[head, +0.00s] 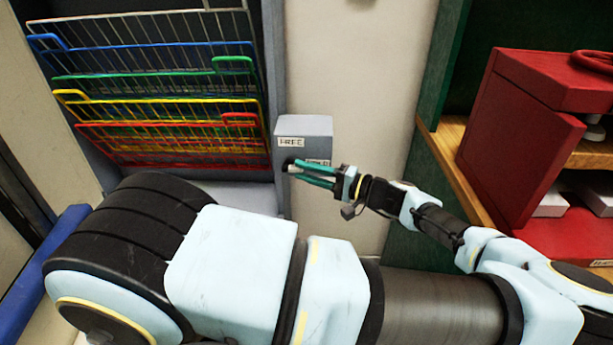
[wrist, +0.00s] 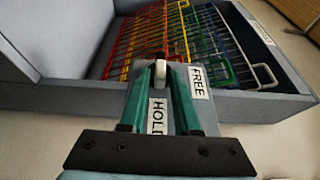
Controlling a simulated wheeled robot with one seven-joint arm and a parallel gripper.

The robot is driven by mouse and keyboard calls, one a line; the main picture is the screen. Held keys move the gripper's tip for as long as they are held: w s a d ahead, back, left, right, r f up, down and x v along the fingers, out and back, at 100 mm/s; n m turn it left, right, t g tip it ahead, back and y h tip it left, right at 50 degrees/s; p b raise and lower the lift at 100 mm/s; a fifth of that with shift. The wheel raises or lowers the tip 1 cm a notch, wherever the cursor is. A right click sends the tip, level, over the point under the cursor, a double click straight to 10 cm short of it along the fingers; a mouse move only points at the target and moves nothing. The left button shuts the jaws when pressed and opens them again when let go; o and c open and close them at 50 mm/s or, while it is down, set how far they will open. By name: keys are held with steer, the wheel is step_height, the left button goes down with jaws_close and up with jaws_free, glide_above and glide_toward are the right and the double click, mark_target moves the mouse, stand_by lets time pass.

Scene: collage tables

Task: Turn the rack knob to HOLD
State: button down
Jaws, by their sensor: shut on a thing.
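A grey box (head: 316,126) is fixed beside the rack. It bears a FREE label (head: 291,142) and, lower right, a HOLD label (head: 318,162) partly hidden by my gripper. In the wrist view the FREE label (wrist: 197,82) lies right of the fingers and the HOLD label (wrist: 157,115) shows between them. My gripper (head: 298,174) reaches the box's lower left from the right. Its green fingers are shut on the pale rack knob (wrist: 160,69), seen between the fingertips in the wrist view. Which label the knob points at I cannot tell.
The rack's wire shelves (head: 150,90), silver, blue, green, yellow and red, stand in a grey frame at left. A red cabinet (head: 520,120) stands on a wooden shelf at right. Bare pale wall (head: 365,100) lies between. My arm covers the lower foreground.

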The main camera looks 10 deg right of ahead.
steer(key=shift+w+a, duration=0.1)
steer(key=shift+a, duration=0.05)
steer(key=c, duration=0.8)
jaws_free()
steer(key=shift+c, duration=0.2)
steer(key=b+v, duration=0.3)
steer(key=v, duration=0.7)
steer(key=shift+d+b, duration=0.3)
steer(key=shift+b, duration=0.1)
